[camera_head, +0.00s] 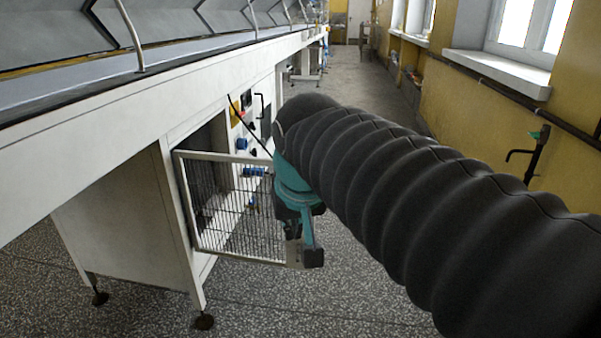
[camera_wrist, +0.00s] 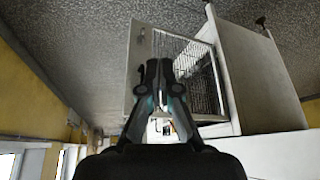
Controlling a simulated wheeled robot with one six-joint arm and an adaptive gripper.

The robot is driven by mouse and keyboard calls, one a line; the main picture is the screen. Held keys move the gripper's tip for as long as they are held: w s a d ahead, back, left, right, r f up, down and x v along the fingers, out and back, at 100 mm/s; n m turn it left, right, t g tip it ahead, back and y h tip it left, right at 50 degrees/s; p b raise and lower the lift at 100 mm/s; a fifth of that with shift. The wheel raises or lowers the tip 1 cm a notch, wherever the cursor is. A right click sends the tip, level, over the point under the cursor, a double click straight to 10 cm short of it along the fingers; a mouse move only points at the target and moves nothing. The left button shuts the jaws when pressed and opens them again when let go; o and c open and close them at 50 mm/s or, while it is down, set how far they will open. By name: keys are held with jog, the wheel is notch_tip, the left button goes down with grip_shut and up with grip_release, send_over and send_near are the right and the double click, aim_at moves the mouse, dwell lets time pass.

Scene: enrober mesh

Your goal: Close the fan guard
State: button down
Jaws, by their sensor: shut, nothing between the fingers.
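The fan guard (camera_head: 222,156) is a white-framed wire mesh door. It stands swung out from the white cabinet under the conveyor, with its opening partly visible behind the mesh. My gripper (camera_head: 312,257) is at the guard's free right edge, near its lower corner, and hides part of that edge. In the wrist view the scene looks upside down; my gripper's fingers (camera_wrist: 158,68) are shut and empty, in front of the guard's white frame (camera_wrist: 135,72). I cannot tell whether the fingers touch the frame.
The white conveyor body (camera_head: 110,125) runs along the left. Behind the guard a panel with a black handle (camera_head: 260,104) and blue fittings (camera_head: 242,144) sits on its side. The speckled floor is open below and beyond. A yellow wall (camera_head: 470,115) with windows lies right.

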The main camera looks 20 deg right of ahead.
jog(key=w+d+r+m+g+h+b, duration=0.1)
jog(key=w+d+r+m+b, duration=0.2)
jog(key=w, duration=0.4)
jog(key=w+d+r+m+h+b, duration=0.1)
jog(key=w+d+r+m, duration=0.1)
jog(key=w+d+r, duration=0.5)
jog(key=w+b+x, duration=0.1)
jog(key=w+x, duration=0.1)
jog(key=x, duration=1.1)
jog(key=shift+r+b, duration=0.25)
jog(key=shift+b, duration=0.15)
jog(key=shift+w+d, duration=0.1)
jog(key=shift+w, duration=0.1)
